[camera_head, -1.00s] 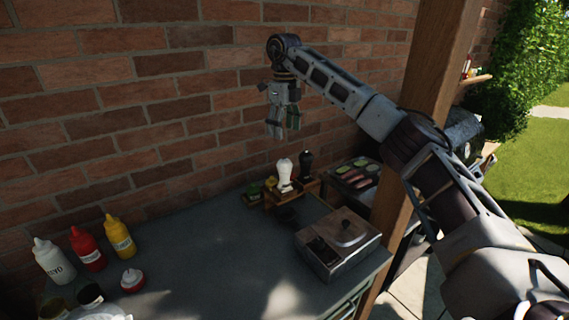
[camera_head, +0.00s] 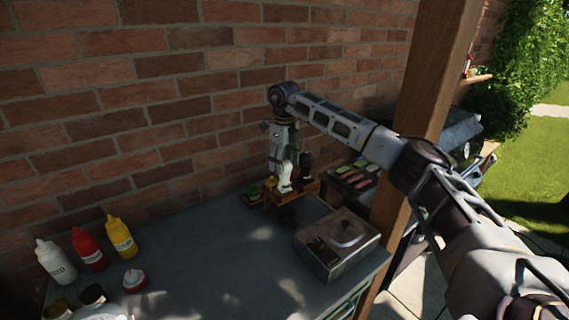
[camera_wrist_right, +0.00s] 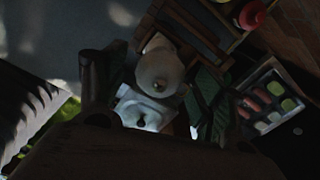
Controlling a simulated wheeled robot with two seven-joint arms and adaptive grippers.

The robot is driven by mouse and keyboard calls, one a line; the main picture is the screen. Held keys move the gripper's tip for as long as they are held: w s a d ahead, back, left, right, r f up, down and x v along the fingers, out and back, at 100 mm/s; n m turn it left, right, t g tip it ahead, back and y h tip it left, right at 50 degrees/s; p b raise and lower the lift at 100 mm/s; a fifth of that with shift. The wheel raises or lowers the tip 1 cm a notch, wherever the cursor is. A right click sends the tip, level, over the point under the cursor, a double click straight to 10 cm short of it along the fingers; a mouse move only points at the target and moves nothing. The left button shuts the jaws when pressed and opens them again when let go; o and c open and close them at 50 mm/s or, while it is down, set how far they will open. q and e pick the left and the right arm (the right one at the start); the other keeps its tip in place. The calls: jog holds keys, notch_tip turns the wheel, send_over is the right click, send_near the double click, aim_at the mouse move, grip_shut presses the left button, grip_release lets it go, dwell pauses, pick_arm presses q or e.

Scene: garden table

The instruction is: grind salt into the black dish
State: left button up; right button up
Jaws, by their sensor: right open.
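The white mill (camera_head: 284,184) stands upright in the wooden rack (camera_head: 269,200) near the wall. My right gripper (camera_head: 283,167) points down over its upper part, with its fingers open. In the right wrist view, the white mill's rounded top (camera_wrist_right: 158,72) shows between the fingers; I cannot tell whether they touch it. A black mill (camera_head: 306,164) stands just to the right, partly behind the gripper. A dark, flat shape (camera_head: 288,214) lies on the table in front of the rack; it may be the black dish, but shadow makes it unclear. My left gripper is not in view.
White, red and yellow squeeze bottles (camera_head: 120,236) stand at left. A food tray (camera_head: 357,174) lies beyond the rack. The middle of the table is clear.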

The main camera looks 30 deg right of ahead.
jog(key=shift+f, duration=0.5)
jog(key=shift+c, duration=0.3)
jog(key=c, duration=1)
